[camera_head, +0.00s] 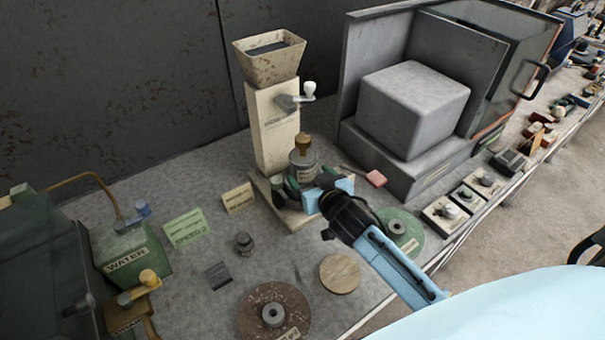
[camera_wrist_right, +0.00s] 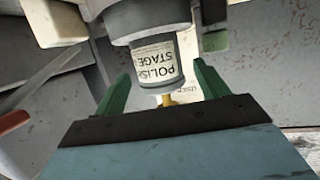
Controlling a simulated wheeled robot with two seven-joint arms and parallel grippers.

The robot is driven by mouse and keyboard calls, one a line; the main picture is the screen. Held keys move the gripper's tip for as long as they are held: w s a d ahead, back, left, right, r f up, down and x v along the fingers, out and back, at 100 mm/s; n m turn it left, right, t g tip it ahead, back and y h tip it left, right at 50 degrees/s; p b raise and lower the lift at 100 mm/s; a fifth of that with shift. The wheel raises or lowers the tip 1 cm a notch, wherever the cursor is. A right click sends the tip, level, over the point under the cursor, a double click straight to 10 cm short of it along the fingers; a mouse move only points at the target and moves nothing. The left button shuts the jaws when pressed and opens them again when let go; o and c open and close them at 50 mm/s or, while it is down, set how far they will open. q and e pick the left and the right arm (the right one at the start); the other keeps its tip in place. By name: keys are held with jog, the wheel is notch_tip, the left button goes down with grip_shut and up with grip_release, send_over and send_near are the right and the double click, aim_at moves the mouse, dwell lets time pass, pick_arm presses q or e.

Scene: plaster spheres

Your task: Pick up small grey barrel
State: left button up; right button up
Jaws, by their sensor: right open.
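A small grey barrel (camera_head: 303,165) with a brass knob on top stands upright at the foot of a cream dispenser column (camera_head: 273,125). In the right wrist view a grey barrel (camera_wrist_right: 158,65) with a white label reading "POLIS… STAGE" shows between and beyond the green fingers. My right gripper (camera_head: 308,188) is open, its fingers spread to either side of the barrel's front. The wrist view shows gaps between the fingers (camera_wrist_right: 160,88) and the barrel, so it is not gripped. The gripper hides the barrel's lower part in the head view. My left gripper is out of view.
A big grey block (camera_head: 413,105) sits in an open housing at the back right. A smaller dark grey knobbed piece (camera_head: 244,243), a round wooden disc (camera_head: 340,273), a brown disc (camera_head: 255,310) and a green disc (camera_head: 408,240) lie on the bench. A green WATER box (camera_head: 128,255) is at left.

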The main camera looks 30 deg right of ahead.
aim_at(309, 175)
jog(key=shift+w+f, duration=0.15)
jog(key=shift+w, duration=0.35)
jog(key=x, duration=0.4)
jog(key=shift+d+f, duration=0.2)
jog(key=shift+f, duration=0.05)
jog(key=shift+w+f, duration=0.2)
jog(key=shift+w, duration=0.2)
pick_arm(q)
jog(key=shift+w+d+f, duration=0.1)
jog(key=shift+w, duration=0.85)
pick_arm(e)
jog(key=c, duration=0.9)
jog(key=shift+w+r, duration=0.1)
jog(key=c, duration=0.3)
jog(key=shift+r, duration=0.15)
